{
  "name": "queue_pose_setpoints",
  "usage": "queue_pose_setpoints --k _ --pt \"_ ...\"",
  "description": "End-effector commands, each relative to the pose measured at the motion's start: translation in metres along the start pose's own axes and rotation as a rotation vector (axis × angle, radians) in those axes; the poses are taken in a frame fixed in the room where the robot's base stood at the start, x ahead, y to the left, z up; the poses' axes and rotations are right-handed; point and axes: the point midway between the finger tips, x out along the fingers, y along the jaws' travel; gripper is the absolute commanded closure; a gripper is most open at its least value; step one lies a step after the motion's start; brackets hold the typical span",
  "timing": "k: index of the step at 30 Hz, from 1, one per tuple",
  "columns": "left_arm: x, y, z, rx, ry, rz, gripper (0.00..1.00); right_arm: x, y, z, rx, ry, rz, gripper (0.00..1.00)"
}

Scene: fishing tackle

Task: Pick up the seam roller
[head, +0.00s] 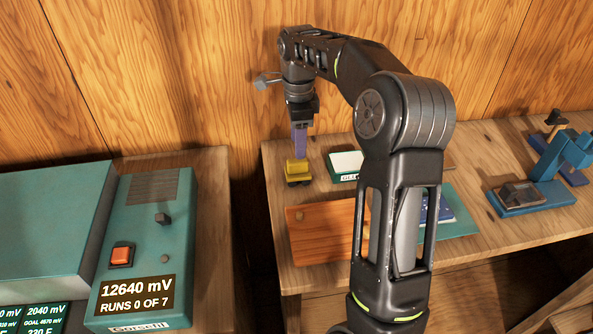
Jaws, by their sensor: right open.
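A purple upright piece (299,140) stands above a small yellow block (297,167) with a dark base, near the left end of the wooden bench. The purple piece looks like the handle of the seam roller, but I cannot make out a roller wheel. My right gripper (302,116) points down over the top of the purple piece, with its jaws open. The jaws are small and dark here, and I cannot tell whether they touch the piece. My left gripper is out of view.
An orange-brown wooden board (322,232) lies in front of the yellow block. A green-and-white box (343,166) is to the right. A blue press-like tool (541,180) stands farther right. A teal machine (150,240) sits on the left bench, across a gap. My arm hides the bench's middle.

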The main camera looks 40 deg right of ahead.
Motion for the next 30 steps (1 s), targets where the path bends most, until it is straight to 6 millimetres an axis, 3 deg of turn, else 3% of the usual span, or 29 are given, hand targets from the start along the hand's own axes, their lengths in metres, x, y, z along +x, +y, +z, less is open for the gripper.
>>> queue_pose_setpoints --k 4,16,24,30 --pt "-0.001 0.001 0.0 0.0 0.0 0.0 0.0 0.014 0.001 0.0 0.0 0.0 0.002 0.51" --pt "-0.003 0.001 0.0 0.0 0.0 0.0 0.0 0.021 0.002 0.001 0.0 0.0 0.002 0.51" --pt "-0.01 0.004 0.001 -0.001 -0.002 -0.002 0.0 0.058 0.006 0.002 0.0 0.001 0.004 0.51" --pt "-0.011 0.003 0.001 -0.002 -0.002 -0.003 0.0 0.068 0.005 0.002 0.0 0.0 -0.001 0.51"
